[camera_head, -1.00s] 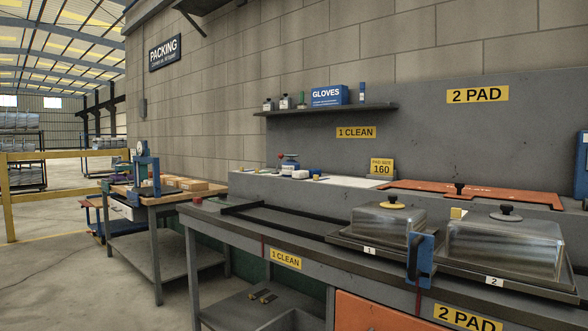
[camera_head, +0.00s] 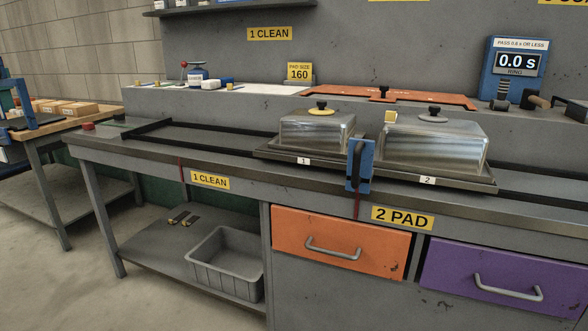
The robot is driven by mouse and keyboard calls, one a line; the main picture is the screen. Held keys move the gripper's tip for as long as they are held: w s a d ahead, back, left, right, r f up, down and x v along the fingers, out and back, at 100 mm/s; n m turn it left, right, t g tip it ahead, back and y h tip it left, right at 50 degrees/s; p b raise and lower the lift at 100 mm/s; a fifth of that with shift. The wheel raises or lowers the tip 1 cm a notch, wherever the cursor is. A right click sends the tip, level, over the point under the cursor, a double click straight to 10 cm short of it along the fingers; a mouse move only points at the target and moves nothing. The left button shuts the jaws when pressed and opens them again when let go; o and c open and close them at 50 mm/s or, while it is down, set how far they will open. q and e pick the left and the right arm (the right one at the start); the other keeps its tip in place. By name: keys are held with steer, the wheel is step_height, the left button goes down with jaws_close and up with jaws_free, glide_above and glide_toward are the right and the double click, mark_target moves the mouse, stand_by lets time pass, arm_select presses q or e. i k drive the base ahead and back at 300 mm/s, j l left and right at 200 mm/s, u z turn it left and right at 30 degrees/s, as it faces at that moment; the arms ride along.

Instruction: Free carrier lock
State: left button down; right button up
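A dark flat carrier (camera_head: 385,178) sits on black rails on the grey workbench. It bears two clear domed covers: cover 1 (camera_head: 318,130) has a yellow-rimmed black knob, and cover 2 (camera_head: 434,142) has a dark knob. A blue upright bracket (camera_head: 360,160) with dark parts stands at the carrier's front edge, between the number 1 and 2 tags. It may be the carrier lock; I cannot tell its state. Neither of my grippers is in view.
Black rails (camera_head: 205,124) run left of the carrier along the bench. Below are an orange drawer (camera_head: 340,241), a purple drawer (camera_head: 492,276) and a grey bin (camera_head: 226,263) on a lower shelf. A blue "0.0 s" timer (camera_head: 516,72) stands at back right. Floor at lower left is clear.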

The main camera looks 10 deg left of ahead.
mark_target(184, 64)
steer(key=i+j+z, duration=0.4)
steer(key=j, duration=2.45)
steer(key=j+z, duration=0.4)
steer(key=j, duration=2.45)
steer(key=k, duration=0.05)
